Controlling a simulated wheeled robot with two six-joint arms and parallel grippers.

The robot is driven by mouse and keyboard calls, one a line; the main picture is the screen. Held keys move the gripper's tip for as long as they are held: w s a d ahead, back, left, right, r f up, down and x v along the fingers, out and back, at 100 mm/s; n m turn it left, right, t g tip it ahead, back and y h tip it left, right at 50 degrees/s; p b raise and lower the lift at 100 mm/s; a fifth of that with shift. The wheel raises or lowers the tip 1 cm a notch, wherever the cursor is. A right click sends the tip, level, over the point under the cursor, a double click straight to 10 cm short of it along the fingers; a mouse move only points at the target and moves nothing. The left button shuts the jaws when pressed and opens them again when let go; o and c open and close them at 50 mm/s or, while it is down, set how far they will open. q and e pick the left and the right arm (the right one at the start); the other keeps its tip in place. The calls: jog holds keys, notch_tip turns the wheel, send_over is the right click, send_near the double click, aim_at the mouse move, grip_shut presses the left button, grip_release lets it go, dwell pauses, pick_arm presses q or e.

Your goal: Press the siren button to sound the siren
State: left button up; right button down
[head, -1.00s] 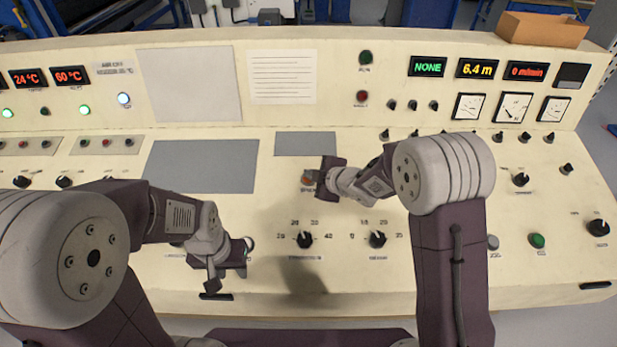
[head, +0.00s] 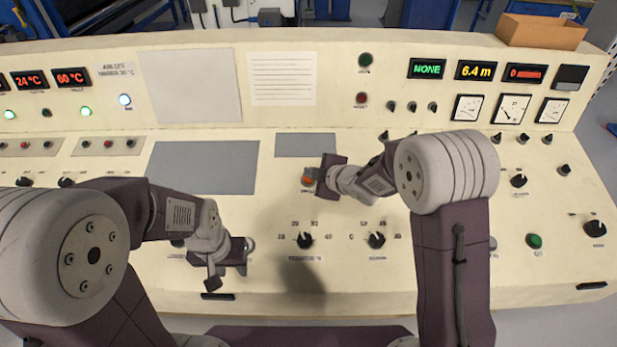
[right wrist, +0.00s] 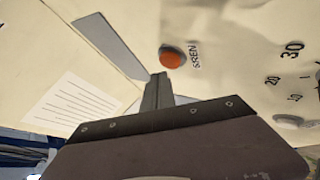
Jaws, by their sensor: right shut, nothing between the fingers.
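The siren button (head: 309,177) is a round orange-red button on the cream console, just left of my right gripper in the head view. In the right wrist view the button (right wrist: 172,57) sits beside a label reading SIREN. My right gripper (head: 318,181) is shut and empty, close to the button. Its fingertips (right wrist: 158,80) point near the button but appear beside it in the right wrist view; whether they touch the panel I cannot tell. My left gripper (head: 228,268) hangs over the lower left of the console, and its finger opening is unclear.
Two black knobs (head: 305,240) (head: 377,240) stand below the siren button. A green button (head: 534,241) is at the lower right. Grey plates (head: 205,167) (head: 305,145) lie left of and above the siren button. A cardboard box (head: 541,31) stands on the console's back edge.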

jog(key=r+p, duration=0.1)
jog(key=r, duration=0.1)
jog(key=s+r+p, duration=0.1)
jog(key=r+p, duration=0.1)
jog(key=r, duration=0.1)
jog(key=shift+s+p, duration=0.1)
jog(key=shift+p, duration=0.2)
jog(key=shift+d, duration=0.1)
dwell(0.4)
